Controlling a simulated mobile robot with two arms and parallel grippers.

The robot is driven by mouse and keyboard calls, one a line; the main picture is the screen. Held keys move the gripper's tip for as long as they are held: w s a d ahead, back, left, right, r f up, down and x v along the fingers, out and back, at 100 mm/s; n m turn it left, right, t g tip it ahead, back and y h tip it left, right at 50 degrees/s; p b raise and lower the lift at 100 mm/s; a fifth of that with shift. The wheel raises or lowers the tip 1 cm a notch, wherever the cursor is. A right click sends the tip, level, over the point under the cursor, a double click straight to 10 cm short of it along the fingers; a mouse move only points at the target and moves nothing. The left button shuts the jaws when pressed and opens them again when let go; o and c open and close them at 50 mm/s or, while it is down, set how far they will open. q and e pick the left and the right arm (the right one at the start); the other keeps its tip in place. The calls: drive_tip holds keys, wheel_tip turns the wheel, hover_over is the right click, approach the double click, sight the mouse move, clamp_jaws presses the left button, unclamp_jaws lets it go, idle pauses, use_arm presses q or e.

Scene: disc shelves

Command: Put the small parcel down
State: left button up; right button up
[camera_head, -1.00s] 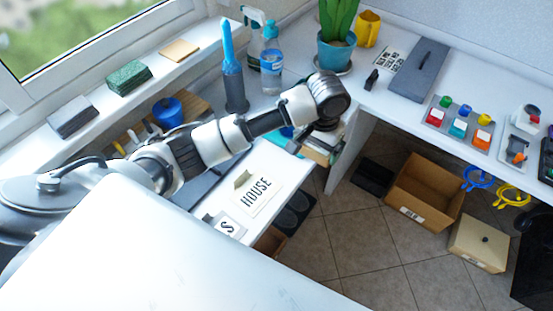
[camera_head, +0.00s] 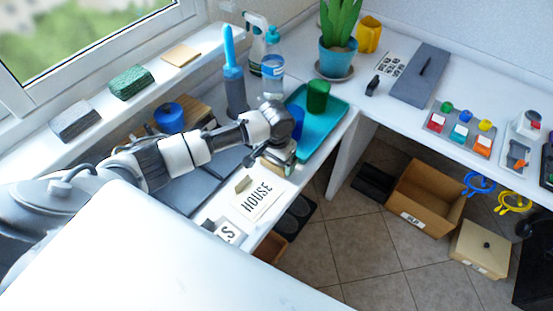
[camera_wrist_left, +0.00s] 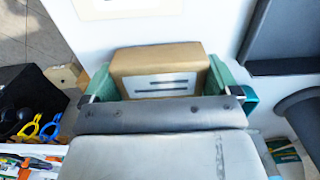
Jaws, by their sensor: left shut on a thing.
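The small parcel is a brown box with a pale, dark-lined label, seen in the left wrist view (camera_wrist_left: 158,60). My left gripper (camera_wrist_left: 158,78) is shut on it, with one green finger against each side. In the head view my left gripper (camera_head: 284,156) is over the white desk beside the teal tray, and a bit of the parcel (camera_head: 268,165) shows under it. My wrist hides much of the parcel there. I cannot tell whether it touches the desk. My right gripper is not in view.
The teal tray (camera_head: 327,128) holds a green cylinder (camera_head: 317,97) and a blue one. A HOUSE card (camera_head: 257,198) lies near the gripper. A blue-topped bottle (camera_head: 273,66) and a plant pot (camera_head: 337,57) stand behind.

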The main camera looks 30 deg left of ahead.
use_arm(q)
drive_tip(key=shift+f, duration=0.1)
drive_tip(key=o, duration=0.7)
wheel_tip(320, 180, up, 12)
drive_tip(key=shift+r+p, duration=0.15)
drive_tip(key=shift+p, duration=0.25)
